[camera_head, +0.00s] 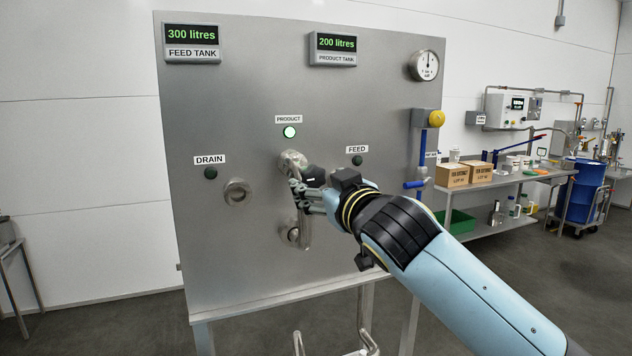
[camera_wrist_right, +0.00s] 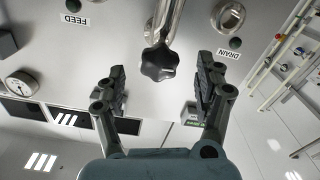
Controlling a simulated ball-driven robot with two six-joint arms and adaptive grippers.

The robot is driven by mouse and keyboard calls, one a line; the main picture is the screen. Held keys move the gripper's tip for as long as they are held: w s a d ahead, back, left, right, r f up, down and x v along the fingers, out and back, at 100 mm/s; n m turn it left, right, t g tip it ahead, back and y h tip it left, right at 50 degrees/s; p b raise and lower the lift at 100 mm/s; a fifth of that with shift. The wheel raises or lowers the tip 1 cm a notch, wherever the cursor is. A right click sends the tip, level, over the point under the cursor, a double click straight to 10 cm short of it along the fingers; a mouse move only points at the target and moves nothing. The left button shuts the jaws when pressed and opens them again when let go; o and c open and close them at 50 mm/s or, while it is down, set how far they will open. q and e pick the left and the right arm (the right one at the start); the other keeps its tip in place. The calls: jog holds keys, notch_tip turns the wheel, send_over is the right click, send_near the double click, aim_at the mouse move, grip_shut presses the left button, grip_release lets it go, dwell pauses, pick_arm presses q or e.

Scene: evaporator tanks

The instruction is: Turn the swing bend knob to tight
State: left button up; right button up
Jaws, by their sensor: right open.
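The swing bend is a bare metal pipe (camera_head: 305,232) on the front of the steel panel (camera_head: 235,100). Its upper end lies under the PRODUCT label, and it hangs down toward a lower port. Its black star-shaped knob (camera_wrist_right: 158,62) shows in the right wrist view, at the end of the pipe. My right gripper (camera_head: 304,189) is in front of the bend's upper part. Its fingers are spread, one on each side of the knob in the wrist view, with gaps between. In the head view my gripper largely hides the knob. My left gripper is out of view.
The PRODUCT lamp (camera_head: 289,132) is lit; the DRAIN lamp (camera_head: 210,173) and FEED lamp (camera_head: 357,160) are dark. An open port (camera_head: 237,192) sits below DRAIN. A yellow-topped valve with blue pipe (camera_head: 432,119) runs along the panel's right edge. A bench with cartons (camera_head: 452,176) stands at right.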

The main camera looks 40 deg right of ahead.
jog(key=v, duration=0.8)
jog(key=shift+s+a, duration=0.15)
jog(key=shift+s, duration=0.2)
